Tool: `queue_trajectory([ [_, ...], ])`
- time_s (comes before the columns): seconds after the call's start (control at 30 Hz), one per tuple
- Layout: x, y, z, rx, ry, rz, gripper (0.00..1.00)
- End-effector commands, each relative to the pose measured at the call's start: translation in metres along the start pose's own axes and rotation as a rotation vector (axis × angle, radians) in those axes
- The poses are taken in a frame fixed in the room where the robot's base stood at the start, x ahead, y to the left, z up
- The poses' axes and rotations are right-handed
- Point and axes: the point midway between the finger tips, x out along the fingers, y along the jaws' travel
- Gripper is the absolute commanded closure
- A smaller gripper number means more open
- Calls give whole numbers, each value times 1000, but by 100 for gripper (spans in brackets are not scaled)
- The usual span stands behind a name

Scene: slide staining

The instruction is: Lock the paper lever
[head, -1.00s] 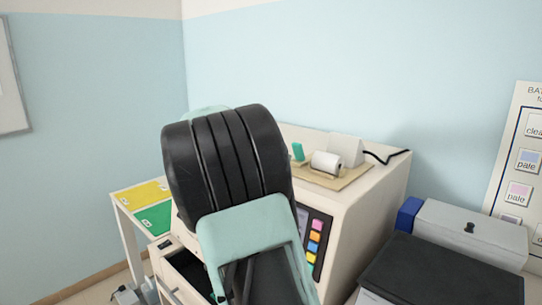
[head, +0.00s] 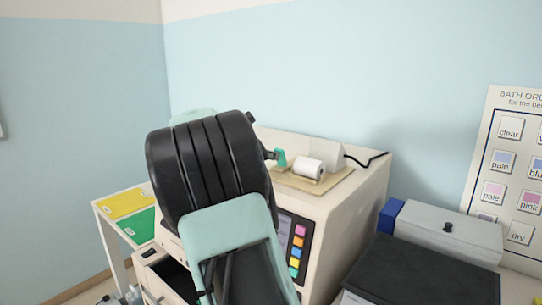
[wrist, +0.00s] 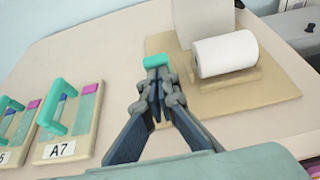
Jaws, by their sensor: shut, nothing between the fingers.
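The paper lever is a small green piece (head: 281,159) on the board on top of the machine, left of the white paper roll (head: 310,168). In the wrist view the lever (wrist: 157,61) shows as a teal bar just beyond my fingertips, left of the roll (wrist: 225,53). My gripper (wrist: 156,78) is shut and empty, its tips right at the near side of the lever. I cannot tell whether they touch it. In the head view, the tip of my gripper (head: 269,154) shows just left of the lever; my dark wrist hides the rest.
The tan board (wrist: 255,105) carries the roll and a white block. Slide holders with teal handles, one labelled A7 (wrist: 70,140), sit to the left on the machine top. A black cable (head: 370,160) runs behind. Grey boxes (head: 445,235) stand at right.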

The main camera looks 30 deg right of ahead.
Motion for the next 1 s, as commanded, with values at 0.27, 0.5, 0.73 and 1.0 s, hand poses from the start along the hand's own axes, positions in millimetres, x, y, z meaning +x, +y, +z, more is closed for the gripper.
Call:
queue_trajectory([
  [0.27,1,0,5,-1,0,-1,100],
  [0.5,4,0,15,0,0,-2,100],
  [0.73,9,0,27,-1,0,-1,100],
  [1.0,11,0,26,0,0,0,100],
])
